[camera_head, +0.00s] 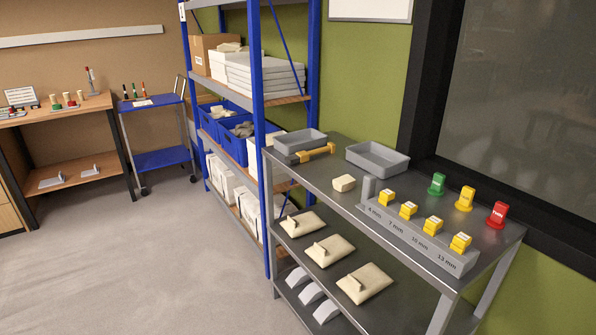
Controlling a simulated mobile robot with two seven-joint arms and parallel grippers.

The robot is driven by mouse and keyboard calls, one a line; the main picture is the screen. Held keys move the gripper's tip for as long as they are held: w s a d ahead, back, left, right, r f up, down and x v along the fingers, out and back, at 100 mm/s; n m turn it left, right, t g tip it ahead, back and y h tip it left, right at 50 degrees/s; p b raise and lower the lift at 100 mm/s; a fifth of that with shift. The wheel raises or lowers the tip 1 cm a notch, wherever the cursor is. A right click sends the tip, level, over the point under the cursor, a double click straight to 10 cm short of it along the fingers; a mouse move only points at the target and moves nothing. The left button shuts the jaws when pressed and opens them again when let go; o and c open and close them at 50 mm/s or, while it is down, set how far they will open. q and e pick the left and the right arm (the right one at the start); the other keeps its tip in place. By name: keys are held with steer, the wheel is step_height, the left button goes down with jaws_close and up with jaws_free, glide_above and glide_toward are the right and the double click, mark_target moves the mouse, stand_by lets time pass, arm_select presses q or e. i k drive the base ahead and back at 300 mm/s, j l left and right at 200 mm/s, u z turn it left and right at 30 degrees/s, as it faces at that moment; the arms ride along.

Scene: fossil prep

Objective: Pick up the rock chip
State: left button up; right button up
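A small pale beige chunk (344,183), which looks like the rock chip, lies on the dark top of the grey metal table (330,168) at the right. It sits left of the grey stepped holder and in front of the grey trays. Nothing covers it. Neither of my grippers shows in the head view.
A grey holder (420,235) marked in mm carries several yellow-topped pieces. Green (437,184), yellow (465,199) and red (498,215) tagged pieces stand behind it. Two grey trays, one at the back (378,158), and a yellow tool (314,153) lie nearby. A blue rack (258,110) adjoins the table.

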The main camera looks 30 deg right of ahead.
mark_target(345, 184)
steer(key=i+z, duration=0.1)
steer(key=i, duration=0.3)
steer(key=i+j+z, duration=0.15)
steer(key=i, duration=0.3)
steer(key=i+j+z, duration=0.1)
steer(key=i, duration=0.3)
steer(key=i+j+z, duration=0.1)
steer(key=i+z, duration=0.15)
steer(key=z, duration=0.15)
steer(key=i+j+z, duration=0.15)
steer(key=z, duration=0.25)
steer(key=i+j+z, duration=0.2)
steer(key=z, duration=0.2)
steer(key=i+j+z, duration=0.15)
steer(key=j+z, duration=0.3)
steer(key=i+j+z, duration=0.1)
steer(key=z, duration=0.3)
steer(key=j, duration=0.1)
